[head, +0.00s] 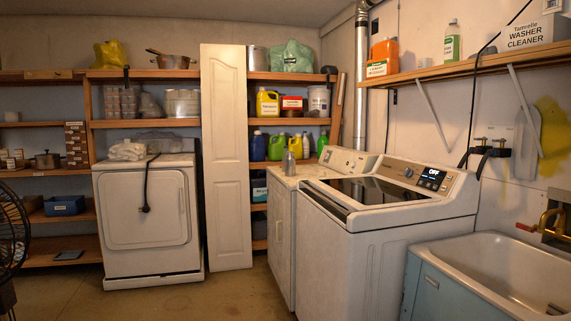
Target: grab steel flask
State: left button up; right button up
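A small grey metallic flask (289,163) stands upright on the pale top of a white cabinet (281,222), near its back left corner. It is small in the head view, and its fine details cannot be made out. Neither of my grippers is in view, and nothing touches the flask.
A white washer (385,235) stands right of the cabinet, and a utility sink (500,270) is at the front right. A tall white door panel (227,157) leans left of the cabinet. A dryer (147,220) stands further left. The floor (225,295) in front is clear.

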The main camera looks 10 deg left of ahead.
aim_at(290, 159)
jog(key=u, duration=0.45)
jog(key=i, duration=1.25)
jog(key=u, duration=0.85)
jog(key=i, duration=2.8)
jog(key=z, duration=0.95)
jog(key=i, duration=2.1)
jog(key=z, duration=1.3)
